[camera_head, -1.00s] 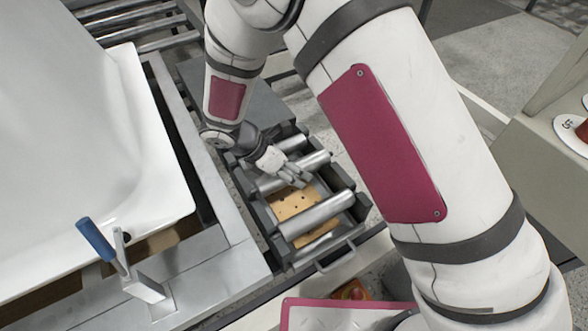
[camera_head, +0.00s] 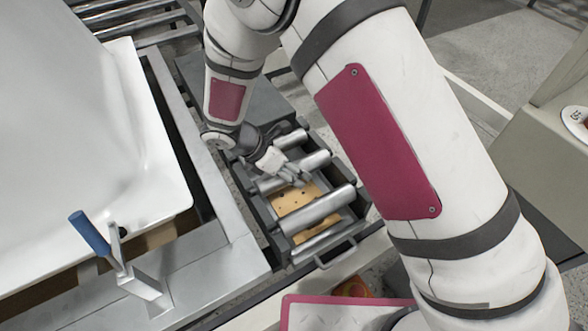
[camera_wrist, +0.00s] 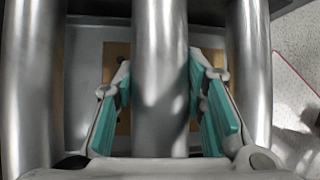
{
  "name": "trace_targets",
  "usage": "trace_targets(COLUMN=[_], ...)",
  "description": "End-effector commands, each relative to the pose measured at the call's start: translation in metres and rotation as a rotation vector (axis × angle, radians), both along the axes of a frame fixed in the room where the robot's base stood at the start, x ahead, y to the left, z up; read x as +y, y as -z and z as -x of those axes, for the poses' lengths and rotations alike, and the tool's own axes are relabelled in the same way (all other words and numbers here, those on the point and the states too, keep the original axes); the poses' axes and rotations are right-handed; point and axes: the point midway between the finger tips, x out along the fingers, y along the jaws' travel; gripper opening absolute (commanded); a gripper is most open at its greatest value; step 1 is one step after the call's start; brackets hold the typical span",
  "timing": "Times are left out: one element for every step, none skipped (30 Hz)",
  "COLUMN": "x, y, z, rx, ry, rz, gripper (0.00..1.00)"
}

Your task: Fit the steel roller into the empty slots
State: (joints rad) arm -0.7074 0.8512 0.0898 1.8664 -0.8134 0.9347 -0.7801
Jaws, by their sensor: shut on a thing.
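My gripper (camera_head: 288,174) is shut on a steel roller (camera_head: 318,160) in the middle of the dark tray-like frame (camera_head: 262,208). In the wrist view the teal finger pads (camera_wrist: 160,105) lie on both sides of this held roller (camera_wrist: 160,60). A second roller (camera_head: 290,139) lies behind it in the head view, and a third, larger-looking roller (camera_head: 318,208) lies in front. The wrist view shows a roller on the left (camera_wrist: 32,85) and one on the right (camera_wrist: 250,70). The slots and the held roller's ends are not clear, so I cannot tell whether it is seated.
A perforated tan board (camera_head: 293,198) lies under the rollers. A white bathtub shell (camera_head: 80,140) and a metal rail (camera_head: 215,190) stand to the left, with a blue-handled clamp (camera_head: 90,233). A handle (camera_head: 337,254) juts from the frame's front.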

Motion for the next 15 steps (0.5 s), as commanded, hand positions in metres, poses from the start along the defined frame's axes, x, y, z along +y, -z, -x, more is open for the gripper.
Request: trace_targets(x=[0.0, 0.0, 0.0, 0.0, 0.0, 0.0, 0.0, 0.0, 0.0, 0.0, 0.0, 0.0, 0.0, 0.0, 0.0], y=[0.001, 0.002, 0.003, 0.003, 0.004, 0.005, 0.006, 0.006, 0.007, 0.008, 0.008, 0.009, 0.01, 0.011, 0.012], z=[0.0, 0.0, 0.0, 0.0, 0.0, 0.0, 0.0, 0.0, 0.0, 0.0, 0.0, 0.0, 0.0, 0.0, 0.0], rx=[-0.001, -0.001, -0.001, -0.001, -0.001, -0.001, -0.001, -0.001, -0.001, -0.001, -0.001, -0.001, -0.001, -0.001, -0.001], ry=[0.0, 0.0, 0.0, 0.0, 0.0, 0.0, 0.0, 0.0, 0.0, 0.0, 0.0, 0.0, 0.0, 0.0, 0.0], rz=[0.001, 0.001, 0.001, 0.001, 0.001, 0.001, 0.001, 0.001, 0.001, 0.001, 0.001, 0.001, 0.001, 0.001, 0.001], gripper=[0.0, 0.0, 0.0, 0.0, 0.0, 0.0, 0.0, 0.0, 0.0, 0.0, 0.0, 0.0, 0.0, 0.0, 0.0])
